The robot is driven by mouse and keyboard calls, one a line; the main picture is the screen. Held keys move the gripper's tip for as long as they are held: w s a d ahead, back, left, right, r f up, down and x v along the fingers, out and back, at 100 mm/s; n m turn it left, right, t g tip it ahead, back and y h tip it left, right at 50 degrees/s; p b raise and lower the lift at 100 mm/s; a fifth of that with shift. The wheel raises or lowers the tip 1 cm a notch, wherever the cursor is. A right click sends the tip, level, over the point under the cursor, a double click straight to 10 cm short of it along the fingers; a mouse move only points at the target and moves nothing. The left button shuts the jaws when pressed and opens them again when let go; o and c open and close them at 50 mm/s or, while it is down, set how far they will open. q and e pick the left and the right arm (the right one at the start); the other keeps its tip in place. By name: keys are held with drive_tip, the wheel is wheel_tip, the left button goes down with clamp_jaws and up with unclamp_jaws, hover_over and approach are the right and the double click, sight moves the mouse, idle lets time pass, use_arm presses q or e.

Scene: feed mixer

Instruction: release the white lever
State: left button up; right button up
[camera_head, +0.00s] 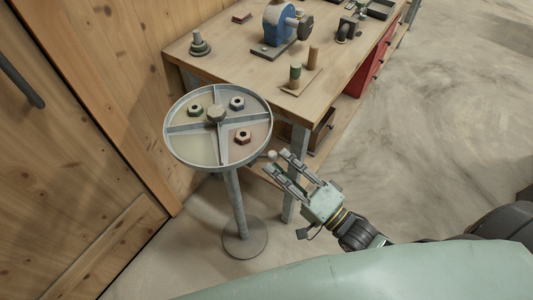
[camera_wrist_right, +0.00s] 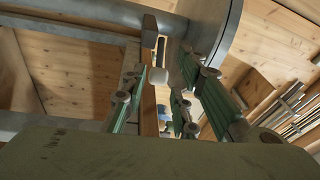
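The white lever's rounded knob (camera_head: 271,155) sticks out just below the rim of the round tray, on its right side. My right gripper (camera_head: 277,163) reaches toward it from the lower right. In the right wrist view, the white knob (camera_wrist_right: 159,75) sits in the gap between the fingertips of my right gripper (camera_wrist_right: 163,78). The fingers are apart, and clear space shows around the knob, so it does not look clamped. Most of the lever behind the knob is hidden. My left gripper is not in view.
The round tray (camera_head: 183,111) stands on a thin post with a round foot (camera_head: 245,238); its compartments hold hex nuts. A wooden workbench (camera_head: 230,69) with a blue machine (camera_head: 279,24) stands behind. Wooden walls are left; open floor (camera_head: 430,130) is right.

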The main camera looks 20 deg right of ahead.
sight(266, 155)
drive_tip(key=x, duration=0.5)
drive_tip(key=shift+w, duration=0.15)
clamp_jaws()
drive_tip(key=shift+p, duration=0.3)
